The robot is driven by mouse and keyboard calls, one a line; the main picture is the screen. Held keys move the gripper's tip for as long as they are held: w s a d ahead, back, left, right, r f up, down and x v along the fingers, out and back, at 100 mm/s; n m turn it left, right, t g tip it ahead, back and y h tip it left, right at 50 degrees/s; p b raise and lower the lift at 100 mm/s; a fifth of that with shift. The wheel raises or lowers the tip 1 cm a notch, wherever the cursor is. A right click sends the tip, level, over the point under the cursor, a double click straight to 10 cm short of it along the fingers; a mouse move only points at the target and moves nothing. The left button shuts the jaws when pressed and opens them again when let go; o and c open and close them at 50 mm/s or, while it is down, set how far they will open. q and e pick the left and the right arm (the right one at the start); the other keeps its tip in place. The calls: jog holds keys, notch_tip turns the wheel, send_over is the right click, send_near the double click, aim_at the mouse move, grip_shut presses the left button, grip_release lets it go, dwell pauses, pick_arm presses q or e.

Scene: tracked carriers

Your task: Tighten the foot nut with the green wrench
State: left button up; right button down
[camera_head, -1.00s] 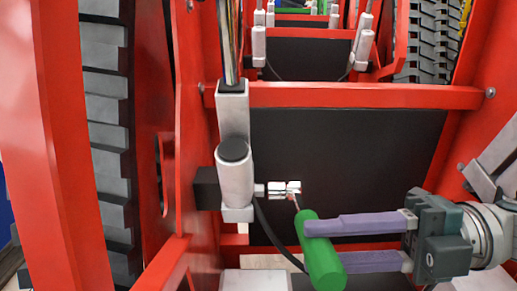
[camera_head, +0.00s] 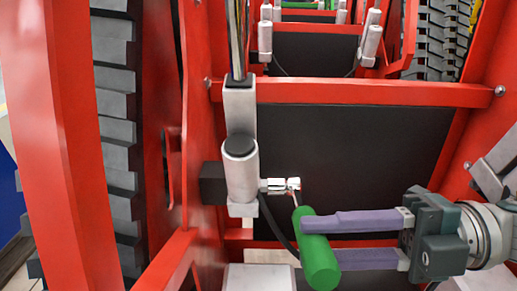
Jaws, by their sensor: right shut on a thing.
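The green wrench (camera_head: 316,252) has a thick green handle and a thin metal shaft that runs up and slightly left. My right gripper (camera_head: 318,240) comes in from the right, its two purple fingers shut on the green handle. The wrench's tip is at the small shiny nut (camera_head: 293,185) on the end of a fitting. The fitting sticks out to the right from the grey cylinder foot (camera_head: 241,170). I cannot tell whether the wrench's jaw is fully around the nut. My left gripper is not in view.
A red crossbar (camera_head: 370,92) spans behind the nut, above a dark panel (camera_head: 350,145). Red frame walls and a black track (camera_head: 115,130) stand at the left. A black hose (camera_head: 275,228) curves below the fitting. A grey block (camera_head: 260,277) is at the bottom.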

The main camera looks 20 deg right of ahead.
jog(key=shift+w+a, duration=0.2)
jog(key=shift+a, duration=0.25)
dwell(0.6)
jog(key=shift+r, duration=0.1)
dwell(0.3)
jog(key=c, duration=1.1)
grip_release()
grip_shut()
